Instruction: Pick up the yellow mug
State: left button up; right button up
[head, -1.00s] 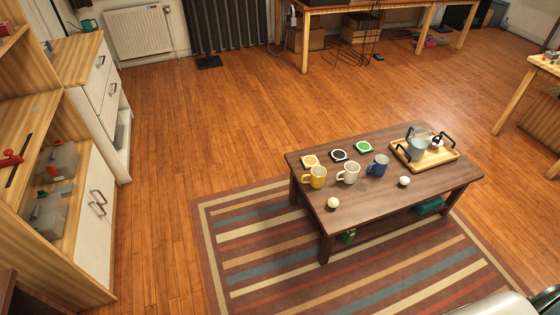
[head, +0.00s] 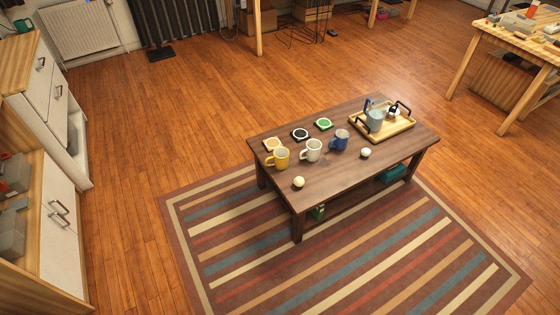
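The yellow mug (head: 281,158) stands upright near the left end of the dark wooden coffee table (head: 340,177) in the head view. Its handle points left. A white mug (head: 313,150) and a blue mug (head: 340,140) stand in a row to its right. An orange-topped coaster (head: 273,144) lies just behind the yellow mug. Neither of my grippers shows in the head view.
A black coaster (head: 300,134) and a green coaster (head: 324,124) lie behind the mugs. Two small pale round objects, one at the front edge (head: 299,182), sit on the table. A wooden tray (head: 402,128) holds a pitcher. The table stands on a striped rug (head: 240,270); wooden floor (head: 180,130) is open leftward.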

aim_at(281, 154)
jog(key=i+l, duration=1.45)
jog(key=k+l+z, duration=0.05)
jog(key=l, duration=0.05)
